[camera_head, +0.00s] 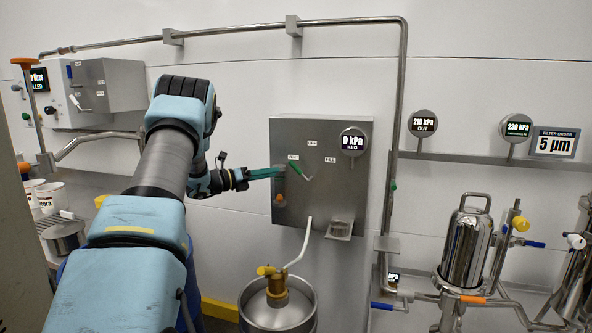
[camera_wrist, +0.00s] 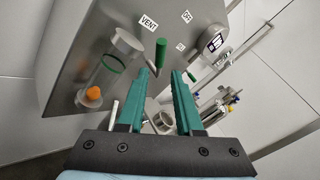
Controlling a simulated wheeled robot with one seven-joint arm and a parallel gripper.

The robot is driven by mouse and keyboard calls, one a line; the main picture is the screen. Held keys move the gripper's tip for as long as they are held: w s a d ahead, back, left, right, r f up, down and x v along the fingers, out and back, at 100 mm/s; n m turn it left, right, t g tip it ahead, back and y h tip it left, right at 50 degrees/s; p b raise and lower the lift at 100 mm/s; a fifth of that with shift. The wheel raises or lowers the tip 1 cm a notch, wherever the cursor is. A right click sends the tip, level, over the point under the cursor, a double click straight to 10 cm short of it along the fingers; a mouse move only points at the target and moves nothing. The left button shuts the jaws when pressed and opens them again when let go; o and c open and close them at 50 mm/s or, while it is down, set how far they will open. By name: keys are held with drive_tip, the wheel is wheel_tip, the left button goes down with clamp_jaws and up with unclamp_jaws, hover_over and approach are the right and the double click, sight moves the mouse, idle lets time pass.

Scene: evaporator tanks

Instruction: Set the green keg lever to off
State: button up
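The keg lever on the steel panel (camera_head: 340,205) has a thin metal arm (camera_head: 303,173) slanting up-left toward the VENT label. In the wrist view its green grip (camera_wrist: 161,52) stands just beyond my fingertips, lined up with the gap between them. My gripper (camera_wrist: 162,73) has two teal fingers spread apart, with nothing held. In the head view my gripper (camera_head: 278,172) reaches in from the left at the lever's height. The OFF label (camera_wrist: 187,16) is to the right of the VENT label (camera_wrist: 148,22); the FILL label (camera_wrist: 180,47) is below OFF.
A round gauge (camera_head: 353,141) reads 0 kPa. A steel keg (camera_head: 278,308) stands below. A vertical pipe (camera_head: 396,130) runs right of the panel.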

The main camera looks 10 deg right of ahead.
sight(296, 168)
drive_tip(key=p+x, duration=0.3)
drive_tip(key=x, duration=0.7)
drive_tip(key=shift+w, duration=0.1)
clamp_jaws()
idle(1.2)
